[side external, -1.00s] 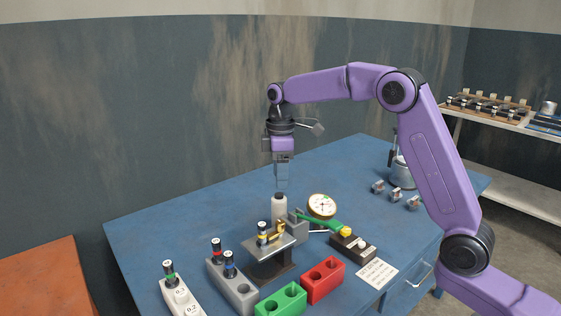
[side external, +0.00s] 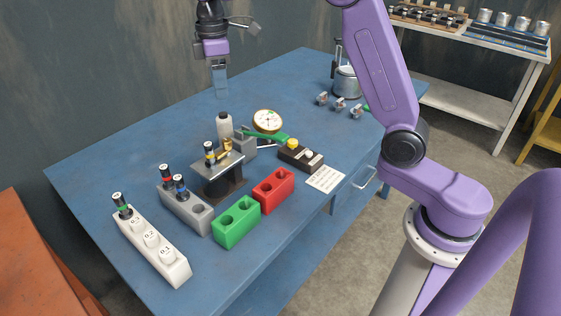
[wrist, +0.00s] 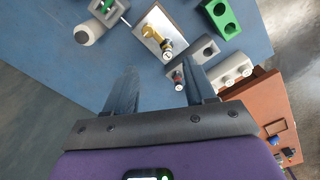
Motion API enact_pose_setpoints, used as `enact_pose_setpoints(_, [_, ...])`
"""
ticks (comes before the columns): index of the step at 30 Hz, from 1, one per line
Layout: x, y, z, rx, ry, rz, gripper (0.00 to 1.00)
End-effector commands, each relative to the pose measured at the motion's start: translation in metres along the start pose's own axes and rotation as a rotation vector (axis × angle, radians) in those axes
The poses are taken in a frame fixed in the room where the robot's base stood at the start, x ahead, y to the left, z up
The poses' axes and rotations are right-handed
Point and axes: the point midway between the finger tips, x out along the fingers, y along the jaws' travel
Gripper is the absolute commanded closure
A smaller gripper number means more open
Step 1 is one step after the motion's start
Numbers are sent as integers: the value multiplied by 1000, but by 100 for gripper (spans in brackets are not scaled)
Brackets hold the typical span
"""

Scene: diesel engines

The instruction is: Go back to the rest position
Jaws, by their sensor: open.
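My gripper (side external: 221,84) hangs in the air above the back part of the blue table (side external: 108,167), fingers pointing down. It also shows in the wrist view (wrist: 155,88), where its two fingers are apart with nothing between them. Below it stand a white bottle with a dark cap (side external: 225,124) and a small metal stand (side external: 222,166). A yellow-banded injector (side external: 209,152) and a brass part (side external: 228,145) are on the stand. No contact with any object shows.
A grey block (side external: 187,209) holds red- and blue-banded injectors. A white block (side external: 151,245) holds a green-banded one. Green (side external: 237,222) and red (side external: 273,190) blocks stand in front. A gauge (side external: 267,121) and a metal pot (side external: 347,82) stand behind.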

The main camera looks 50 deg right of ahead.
Motion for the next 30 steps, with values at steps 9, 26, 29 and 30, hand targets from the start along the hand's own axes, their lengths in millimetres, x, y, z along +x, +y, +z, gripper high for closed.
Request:
enact_pose_setpoints(9, [5,-93,13,-27,6,2,45])
enact_pose_setpoints(26, [38,-239,114,-66,20,1,45])
enact_pose_setpoints(29, [47,-260,140,-73,22,0,45])
enact_pose_setpoints(30, [50,-268,151,-76,23,-1,45])
